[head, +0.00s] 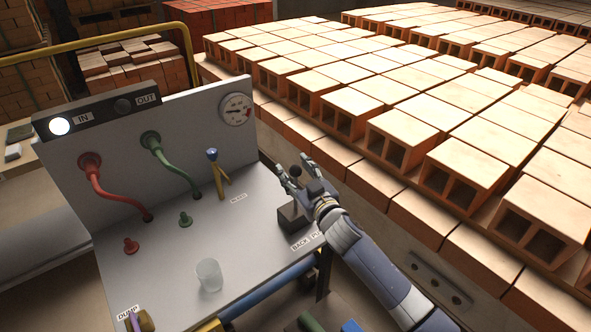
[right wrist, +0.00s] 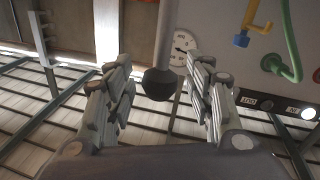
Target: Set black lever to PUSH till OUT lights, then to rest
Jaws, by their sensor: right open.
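The black lever has a dark round knob (head: 295,171) above a dark block base (head: 291,216) at the right edge of the grey console. My right gripper (head: 294,174) is open, with its fingers on either side of the knob. In the right wrist view, the knob (right wrist: 160,84) on its grey stem sits between the open fingers, with gaps on both sides. A label by the base reads BACK; the lettering beside it is partly hidden by my arm. The IN lamp (head: 59,126) glows white. The OUT lamp (head: 122,106) is dark. My left gripper is out of view.
The console panel (head: 185,130) carries red and green hoses, a blue-and-yellow valve (head: 216,170) and a gauge (head: 236,109). A clear cup (head: 209,274) stands on the console top. Rows of hollow bricks (head: 390,130) lie close behind and right of my right arm.

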